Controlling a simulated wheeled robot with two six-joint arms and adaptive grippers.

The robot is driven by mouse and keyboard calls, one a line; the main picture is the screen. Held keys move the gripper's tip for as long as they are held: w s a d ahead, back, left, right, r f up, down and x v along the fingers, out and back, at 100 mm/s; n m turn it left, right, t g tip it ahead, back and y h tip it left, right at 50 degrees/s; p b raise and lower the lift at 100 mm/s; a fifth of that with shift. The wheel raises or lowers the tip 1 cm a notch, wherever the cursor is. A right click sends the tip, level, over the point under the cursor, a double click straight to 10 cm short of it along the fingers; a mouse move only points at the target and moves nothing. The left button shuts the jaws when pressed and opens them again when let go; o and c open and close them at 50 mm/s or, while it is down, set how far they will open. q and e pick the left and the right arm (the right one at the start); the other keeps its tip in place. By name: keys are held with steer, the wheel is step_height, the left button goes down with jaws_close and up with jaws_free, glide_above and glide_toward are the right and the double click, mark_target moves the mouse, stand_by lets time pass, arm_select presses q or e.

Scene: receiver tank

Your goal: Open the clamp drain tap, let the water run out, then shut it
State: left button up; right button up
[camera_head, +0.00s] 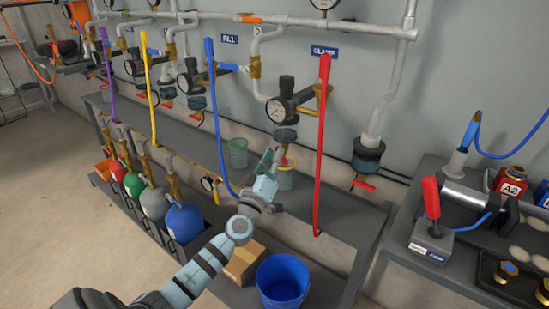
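The blue CLAMP label (325,52) is on the wall above a gauge regulator (281,107). Below the regulator hangs a dark filter bowl (285,135). Under it, a small red clamp drain tap (284,161) shows just beside my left gripper, over a clear greenish cup (284,181) on the shelf. My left gripper (272,160) reaches up in front of the cup, its tips close to the tap. I cannot tell whether it touches the tap, whether its fingers are open, or how the tap is turned. My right gripper is out of view.
A red hose (321,150) hangs just right of the cup, and a blue hose (217,130) to the left. Another red drain handle (363,185) is further right. A blue bucket (282,281) and a cardboard box (243,263) stand below. A bench (400,262) is at right.

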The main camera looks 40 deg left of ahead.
arm_select(q)
jaws_close()
steer(key=shift+f, duration=0.1)
steer(key=shift+m+t+h+b, duration=0.3)
steer(key=shift+m+h, duration=0.1)
steer(key=shift+m, duration=0.8)
steer(key=shift+o, duration=2.1)
jaws_free()
steer(key=shift+a, duration=0.1)
steer(key=v, duration=1.2)
